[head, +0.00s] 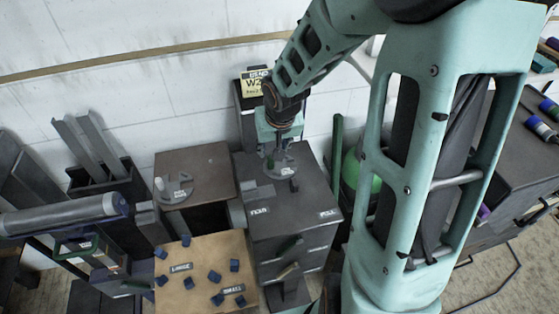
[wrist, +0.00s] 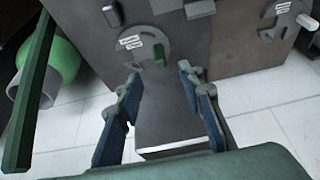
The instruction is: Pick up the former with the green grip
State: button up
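The former with the green grip is a dark grey curved plate with a white label. In the head view it lies on top of the dark cabinet (head: 262,215), with its green grip (head: 270,163) upright. In the wrist view the green grip (wrist: 160,54) stands on the plate (wrist: 145,40), just beyond the gap between my fingertips. My gripper (wrist: 160,74) is open and empty, its blue-padded fingers spread. In the head view my gripper (head: 278,143) is over the cabinet top. A similar former (head: 183,189) with a white grip lies on the brown cabinet to the left.
A board (head: 200,260) with blue pieces and labels LARGE and SMALL stands in front. Grey blocks (head: 259,192) lie on the cabinet top near the former. A green post (head: 337,150) and a green ball (head: 362,172) stand to the right. A yellow sign is behind.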

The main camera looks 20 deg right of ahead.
jog(key=b+x, duration=0.1)
jog(key=x, duration=0.3)
jog(key=shift+s+f, duration=0.1)
jog(key=shift+w+b+x, duration=0.15)
jog(key=shift+b+x, duration=0.1)
jog(key=shift+x, duration=1.15)
jog(key=shift+w+b+x, duration=0.15)
jog(key=shift+b+x, duration=0.1)
jog(key=shift+x, duration=1.1)
jog(key=shift+c, duration=0.2)
grip_shut()
jog(key=shift+r, duration=0.2)
